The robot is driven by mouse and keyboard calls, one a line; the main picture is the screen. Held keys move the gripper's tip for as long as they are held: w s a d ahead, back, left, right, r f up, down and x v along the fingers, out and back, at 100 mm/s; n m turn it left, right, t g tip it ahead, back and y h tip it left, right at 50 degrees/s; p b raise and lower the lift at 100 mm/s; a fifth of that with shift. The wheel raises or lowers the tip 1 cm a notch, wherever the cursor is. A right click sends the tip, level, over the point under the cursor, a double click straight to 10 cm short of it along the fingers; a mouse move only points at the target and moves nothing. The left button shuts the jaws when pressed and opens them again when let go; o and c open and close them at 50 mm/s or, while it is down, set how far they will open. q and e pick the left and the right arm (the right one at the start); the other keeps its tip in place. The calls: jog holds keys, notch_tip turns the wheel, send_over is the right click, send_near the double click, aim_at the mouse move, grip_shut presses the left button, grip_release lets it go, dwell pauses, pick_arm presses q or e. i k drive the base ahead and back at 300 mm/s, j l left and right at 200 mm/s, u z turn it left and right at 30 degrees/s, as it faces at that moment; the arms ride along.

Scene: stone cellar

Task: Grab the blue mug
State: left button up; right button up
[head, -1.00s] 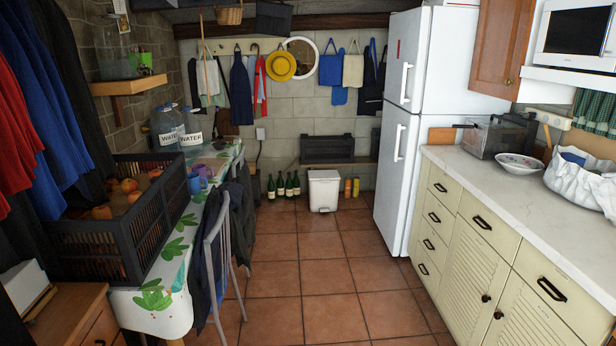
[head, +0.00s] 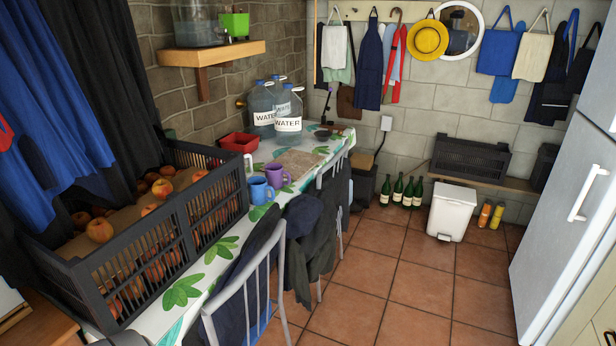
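The blue mug (head: 261,191) stands upright on the table with the leaf-patterned cloth (head: 213,249). It is near the table's right edge, just past the far end of the black crate. A purple mug (head: 278,175) stands close behind it to the right. Neither of my grippers is in view.
A black crate of apples (head: 187,212) fills the near part of the table. A red tray (head: 238,142) and water jugs (head: 288,122) stand farther back. A metal chair (head: 243,287) with dark clothing lines the table's right side. The tiled floor (head: 375,285) right of it is clear.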

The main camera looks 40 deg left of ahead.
aim_at(258, 187)
jog(key=i+u, duration=0.35)
jog(key=i+l+u, duration=0.15)
jog(key=i+u, duration=0.2)
jog(key=i, duration=0.2)
jog(key=i+l+u, duration=0.25)
jog(key=i+u, duration=0.15)
